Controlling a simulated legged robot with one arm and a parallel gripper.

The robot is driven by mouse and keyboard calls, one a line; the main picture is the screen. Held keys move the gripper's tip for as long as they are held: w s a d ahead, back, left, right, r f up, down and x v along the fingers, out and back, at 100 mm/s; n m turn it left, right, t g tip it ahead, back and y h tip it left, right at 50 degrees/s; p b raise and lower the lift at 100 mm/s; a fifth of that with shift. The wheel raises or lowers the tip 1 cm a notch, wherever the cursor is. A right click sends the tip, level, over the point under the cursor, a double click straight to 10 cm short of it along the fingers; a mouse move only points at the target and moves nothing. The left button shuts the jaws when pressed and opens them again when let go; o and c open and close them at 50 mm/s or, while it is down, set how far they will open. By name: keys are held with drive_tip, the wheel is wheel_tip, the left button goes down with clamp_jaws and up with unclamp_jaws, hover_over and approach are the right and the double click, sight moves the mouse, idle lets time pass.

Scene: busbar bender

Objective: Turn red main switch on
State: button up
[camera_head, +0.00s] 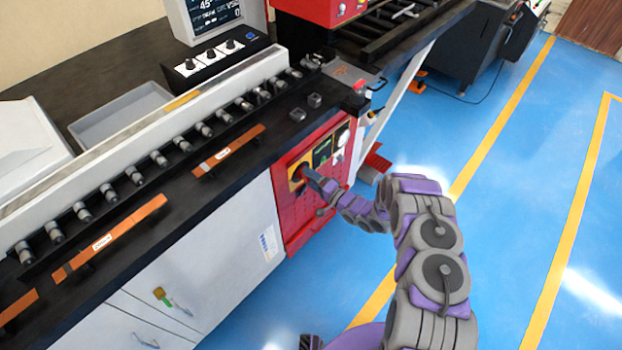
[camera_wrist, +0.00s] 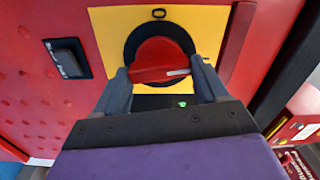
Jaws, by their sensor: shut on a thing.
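The red main switch (camera_wrist: 160,60) is a red knob on a black round base, set on a yellow plate (camera_wrist: 107,25) in the wrist view. My gripper (camera_wrist: 164,75) has one finger on each side of the knob and is shut on it. The knob's grip bar looks about level, with a small pale mark at its right end. A small green light shows just below the knob, between the fingers. In the head view, my gripper (camera_head: 310,177) reaches the yellow plate (camera_head: 294,181) on the red panel, and it hides most of the knob.
A black rocker switch (camera_wrist: 68,58) sits left of the yellow plate. The red panel (camera_head: 290,215) is on the front of the bender bench, beside white cabinet doors (camera_head: 215,255). A red button (camera_head: 359,86) stands above at the bench corner. Blue floor is open at right.

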drive_tip(key=shift+w+d+f+m, duration=0.1)
drive_tip(key=shift+d+m, duration=0.1)
drive_tip(key=shift+m, duration=0.8)
drive_tip(key=o, duration=0.9)
drive_tip(key=shift+w+f, duration=0.1)
drive_tip(key=shift+f, duration=0.05)
drive_tip(key=shift+c, duration=0.2)
drive_tip(key=shift+o, duration=1)
drive_tip(key=p+v, duration=0.2)
drive_tip(key=v, duration=1.5)
drive_tip(key=shift+s+p, duration=0.25)
drive_tip(key=shift+p, duration=0.05)
drive_tip(key=shift+w+d, duration=0.1)
drive_tip(key=shift+d, duration=0.1)
